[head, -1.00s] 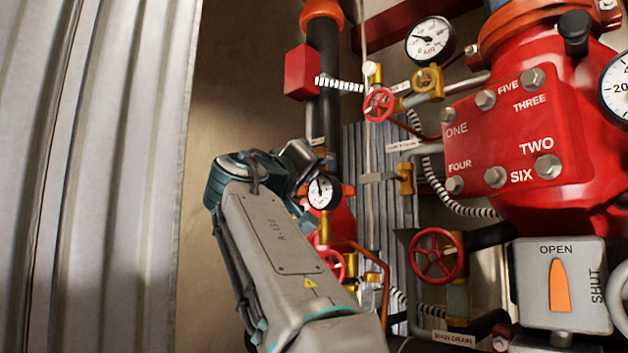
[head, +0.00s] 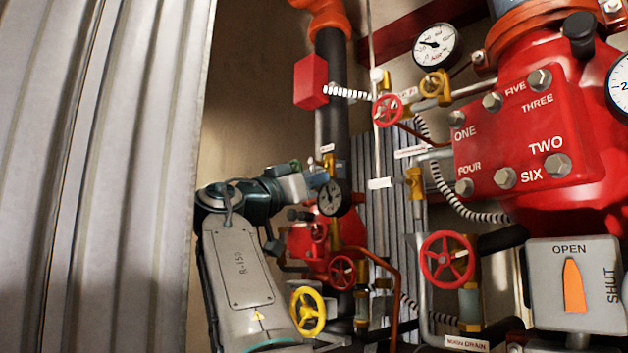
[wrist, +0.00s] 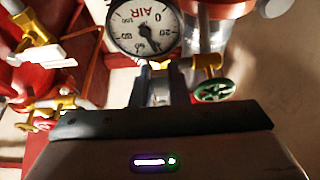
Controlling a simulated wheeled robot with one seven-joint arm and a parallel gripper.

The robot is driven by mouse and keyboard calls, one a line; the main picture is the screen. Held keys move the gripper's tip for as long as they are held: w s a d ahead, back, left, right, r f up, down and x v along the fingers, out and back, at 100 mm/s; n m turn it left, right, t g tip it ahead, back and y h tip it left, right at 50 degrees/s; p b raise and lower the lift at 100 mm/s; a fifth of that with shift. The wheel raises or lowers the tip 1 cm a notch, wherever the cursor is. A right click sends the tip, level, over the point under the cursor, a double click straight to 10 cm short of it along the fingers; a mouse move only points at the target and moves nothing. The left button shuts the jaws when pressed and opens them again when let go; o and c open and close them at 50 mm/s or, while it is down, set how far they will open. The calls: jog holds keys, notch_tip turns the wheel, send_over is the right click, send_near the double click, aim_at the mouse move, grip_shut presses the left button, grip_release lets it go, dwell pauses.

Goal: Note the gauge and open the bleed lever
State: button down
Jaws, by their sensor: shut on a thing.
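A small round gauge (head: 330,197) hangs on the dark pipe, its face shaded in the head view. In the wrist view the AIR gauge (wrist: 143,28) appears upside down, with a dark needle toward its lower right; I cannot read an exact value. My gripper (head: 318,178) is at the brass fitting (head: 328,160) just above the small gauge. In the wrist view my gripper (wrist: 161,78) is shut on a small part between its fingers, beside a brass valve body (wrist: 205,62). This part appears to be the bleed lever, but the fingers mostly hide it.
A red handwheel (head: 447,258), a yellow handwheel (head: 307,310) and thin copper pipe are close below and right. A big red valve body (head: 515,145) fills the right. Corrugated metal (head: 90,170) stands at left. A green handwheel (wrist: 215,91) is near the fingers.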

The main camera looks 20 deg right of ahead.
dwell(0.4)
jog(key=c, duration=1.4)
grip_release()
